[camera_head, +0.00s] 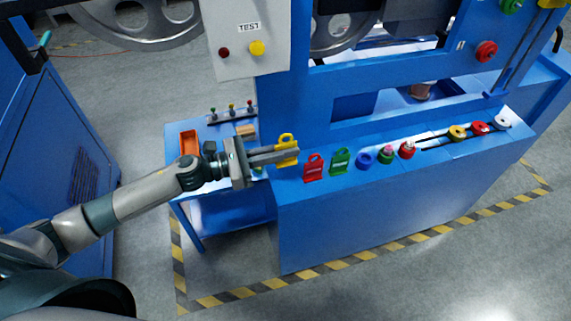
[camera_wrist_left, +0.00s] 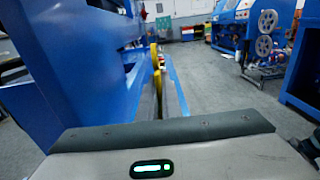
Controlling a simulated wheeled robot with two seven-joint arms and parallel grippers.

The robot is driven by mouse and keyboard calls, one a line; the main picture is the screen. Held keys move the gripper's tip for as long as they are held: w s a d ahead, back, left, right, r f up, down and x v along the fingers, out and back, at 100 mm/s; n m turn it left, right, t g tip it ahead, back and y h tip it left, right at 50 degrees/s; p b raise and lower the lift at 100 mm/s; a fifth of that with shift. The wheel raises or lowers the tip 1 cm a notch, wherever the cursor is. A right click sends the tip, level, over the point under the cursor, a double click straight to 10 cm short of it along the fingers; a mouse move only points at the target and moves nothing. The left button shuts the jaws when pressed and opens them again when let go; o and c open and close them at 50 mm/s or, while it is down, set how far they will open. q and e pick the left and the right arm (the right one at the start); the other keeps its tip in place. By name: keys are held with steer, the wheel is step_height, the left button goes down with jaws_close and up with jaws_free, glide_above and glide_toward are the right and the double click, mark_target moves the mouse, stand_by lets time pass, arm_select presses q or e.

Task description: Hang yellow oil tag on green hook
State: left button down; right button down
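The yellow oil tag (camera_head: 287,141) is between the fingers of my left gripper (camera_head: 284,153), above the left end of the blue machine ledge. The gripper looks shut on it. In the left wrist view the tag (camera_wrist_left: 156,60) shows nearly edge-on between the finger ends (camera_wrist_left: 161,85). A small rack (camera_head: 233,116) behind and left of the gripper carries small green (camera_head: 213,114), yellow (camera_head: 231,107) and red (camera_head: 249,105) pieces; the green one may be the green hook, but it is too small to tell. My right gripper is not in view.
A red tag (camera_head: 313,169) and a green tag (camera_head: 340,161) stand on the ledge right of the gripper, with several coloured round parts farther right. An orange bin (camera_head: 188,143) stands on the side table. A grey TEST panel (camera_head: 236,62) hangs above the rack.

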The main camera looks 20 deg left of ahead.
mark_target(286, 163)
arm_select(q)
step_height(286, 163, down, 5)
steer(key=shift+f, duration=0.35)
step_height(286, 163, down, 3)
steer(key=shift+r, duration=0.1)
steer(key=shift+f, duration=0.5)
